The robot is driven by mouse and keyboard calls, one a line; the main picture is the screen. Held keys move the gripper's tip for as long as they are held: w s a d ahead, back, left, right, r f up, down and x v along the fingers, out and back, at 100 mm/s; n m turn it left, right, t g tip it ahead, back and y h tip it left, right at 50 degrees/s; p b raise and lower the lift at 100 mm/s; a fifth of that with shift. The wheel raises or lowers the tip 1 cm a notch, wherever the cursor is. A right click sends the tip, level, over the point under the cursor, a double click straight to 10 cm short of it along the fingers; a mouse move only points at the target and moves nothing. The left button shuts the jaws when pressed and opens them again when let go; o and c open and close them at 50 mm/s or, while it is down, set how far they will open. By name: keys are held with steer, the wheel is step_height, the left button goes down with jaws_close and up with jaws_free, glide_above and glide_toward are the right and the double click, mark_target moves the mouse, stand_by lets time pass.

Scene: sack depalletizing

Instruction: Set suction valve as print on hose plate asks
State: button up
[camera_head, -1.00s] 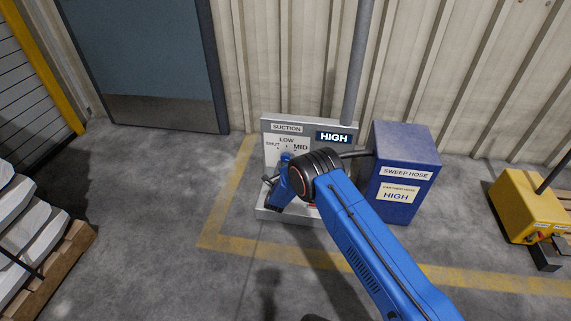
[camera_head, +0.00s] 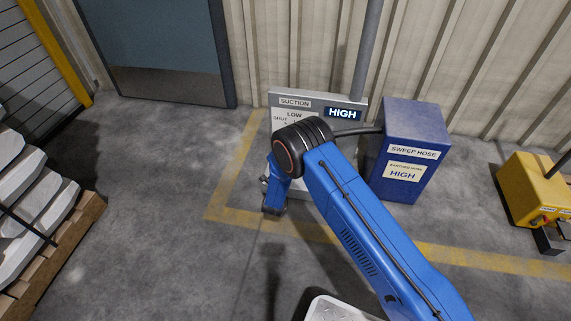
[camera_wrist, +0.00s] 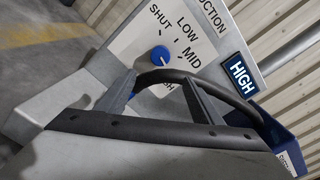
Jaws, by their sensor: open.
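The suction panel (camera_head: 276,104) stands by the wall with a dial marked SHUT, LOW and MID; a fourth label is partly hidden. Its blue knob (camera_wrist: 160,55) shows in the wrist view, with a small pale mark at its lower edge. The display (camera_head: 342,113) reads HIGH. The hose plate (camera_head: 405,172) on the blue sweep hose box (camera_head: 415,120) reads HIGH in large print; its smaller line is hard to read. My gripper (camera_wrist: 156,80) is open and empty, its two grey fingers apart, below the knob in the wrist view and not around it.
A dark hose (camera_head: 360,131) runs from the panel side to the blue box. A grey pipe (camera_head: 366,50) rises behind the panel. A yellow unit (camera_head: 535,185) stands at right, a pallet of sacks (camera_head: 75,225) at left. Floor between pallet and panel is clear.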

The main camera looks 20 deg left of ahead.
steer(key=shift+v, duration=1.2)
steer(key=shift+w, duration=0.1)
